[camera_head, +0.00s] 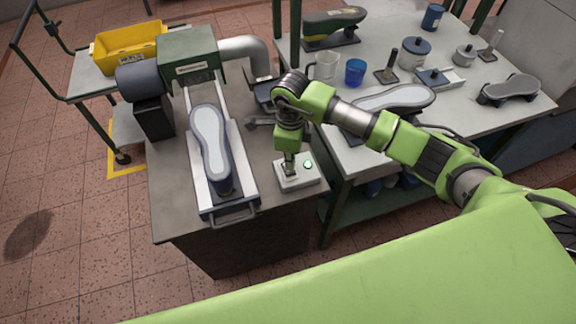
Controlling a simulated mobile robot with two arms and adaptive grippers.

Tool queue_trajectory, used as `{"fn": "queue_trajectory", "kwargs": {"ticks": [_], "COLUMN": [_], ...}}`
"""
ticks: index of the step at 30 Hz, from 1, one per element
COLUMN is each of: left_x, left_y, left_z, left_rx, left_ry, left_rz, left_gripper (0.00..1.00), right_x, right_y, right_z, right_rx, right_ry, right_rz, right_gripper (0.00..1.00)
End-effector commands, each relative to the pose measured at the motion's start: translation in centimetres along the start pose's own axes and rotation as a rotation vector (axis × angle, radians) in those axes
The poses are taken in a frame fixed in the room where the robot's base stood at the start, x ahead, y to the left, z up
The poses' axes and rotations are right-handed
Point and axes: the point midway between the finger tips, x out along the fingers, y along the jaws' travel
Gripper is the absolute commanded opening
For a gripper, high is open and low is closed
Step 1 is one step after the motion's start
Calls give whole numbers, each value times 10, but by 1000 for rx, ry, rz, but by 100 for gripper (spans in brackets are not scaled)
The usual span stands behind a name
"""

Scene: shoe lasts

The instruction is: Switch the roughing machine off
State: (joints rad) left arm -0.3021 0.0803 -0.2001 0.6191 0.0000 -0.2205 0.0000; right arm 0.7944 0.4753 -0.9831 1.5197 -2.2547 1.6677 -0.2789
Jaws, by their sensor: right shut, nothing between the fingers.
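The roughing machine (189,55) stands on a dark bench, with a green housing and a grey motor at its left. A shoe last (210,145) with a pale sole lies on its slide in front. A small white switch box (300,182) sits at the bench's right front, with a lit green button (308,164) on its right part. My right gripper (289,174) is shut and empty, pointing down at the left part of the box; it hides what is under its tips, and I cannot tell whether they touch. My left gripper is not in view.
A white table (350,165) at the right holds a clear cup (327,65), a blue cup (355,72), pots (415,53) and more lasts. A cart with a yellow bin (128,44) stands at the back left. The floor at the left is free.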

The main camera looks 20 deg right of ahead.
Motion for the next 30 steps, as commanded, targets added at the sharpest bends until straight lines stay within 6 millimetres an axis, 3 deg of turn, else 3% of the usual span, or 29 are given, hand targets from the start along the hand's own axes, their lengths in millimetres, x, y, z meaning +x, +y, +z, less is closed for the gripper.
{"fn": "queue_trajectory", "kwargs": {"ticks": [30], "left_x": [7], "left_y": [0], "left_z": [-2], "left_rx": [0], "left_ry": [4], "left_rz": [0], "left_gripper": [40], "right_x": [8], "right_y": [0], "right_z": [0], "right_rx": [0], "right_ry": [0], "right_rz": [0], "right_gripper": [0]}}
